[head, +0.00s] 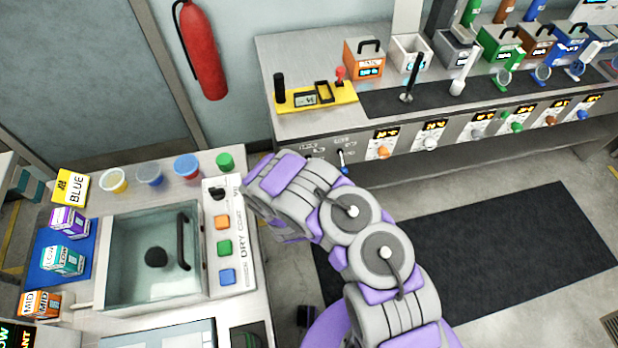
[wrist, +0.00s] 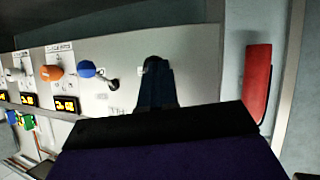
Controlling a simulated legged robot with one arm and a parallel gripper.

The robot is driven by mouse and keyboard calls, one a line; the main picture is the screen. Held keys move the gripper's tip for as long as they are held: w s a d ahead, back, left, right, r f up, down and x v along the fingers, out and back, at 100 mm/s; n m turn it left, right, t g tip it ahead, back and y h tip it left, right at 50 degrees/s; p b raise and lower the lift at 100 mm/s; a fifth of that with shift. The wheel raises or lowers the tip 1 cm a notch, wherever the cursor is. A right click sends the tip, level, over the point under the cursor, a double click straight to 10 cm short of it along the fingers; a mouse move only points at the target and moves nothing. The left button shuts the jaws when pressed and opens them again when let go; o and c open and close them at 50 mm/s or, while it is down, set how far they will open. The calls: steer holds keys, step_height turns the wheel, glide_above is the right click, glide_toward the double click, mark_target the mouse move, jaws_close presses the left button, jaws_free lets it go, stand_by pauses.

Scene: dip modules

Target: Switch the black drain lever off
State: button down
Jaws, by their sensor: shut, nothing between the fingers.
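In the wrist view my gripper (wrist: 155,68) shows as dark fingers, closed together, in front of the pale front panel (wrist: 200,75). A rounded black tip shows at the fingers' end. I cannot tell whether it is part of the fingers or the black drain lever. No other black lever shows clearly on this panel, and the fingers hide what lies behind them. A blue-tipped lever (wrist: 88,69) is beside the fingers, to their left and apart from them; it also shows in the head view (head: 345,170). In the head view my arm hides my gripper.
An orange knob (head: 383,152) and several other knobs line the panel. A yellow tray (head: 345,97) and an upright black handle (head: 409,75) stand on the counter above. A lidded glass basin (head: 120,245) is at the left. A red extinguisher (head: 201,50) hangs on the wall.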

steer(key=shift+r, duration=0.1)
stand_by(0.3)
steer(key=r+p+v, duration=0.1)
steer(key=p+v, duration=0.4)
steer(key=v, duration=1.2)
steer(key=shift+r, duration=0.2)
stand_by(0.4)
steer(key=s+d+r+m+g+y, duration=0.1)
steer(key=s+d+r+m+g, duration=0.3)
steer(key=r, duration=0.7)
steer(key=s+r+n+g+y, duration=0.1)
steer(key=r+g, duration=0.6)
steer(key=r, duration=0.4)
steer(key=s+d+r+g, duration=0.1)
steer(key=s+d+r, duration=0.5)
steer(key=s, duration=0.3)
steer(key=s+d+r+n+g+h, duration=0.1)
steer(key=s+d+r+g, duration=0.1)
steer(key=s+d+r, duration=0.5)
steer(key=s+r, duration=0.2)
steer(key=s, duration=0.1)
steer(key=shift+s+d+n+h, duration=0.3)
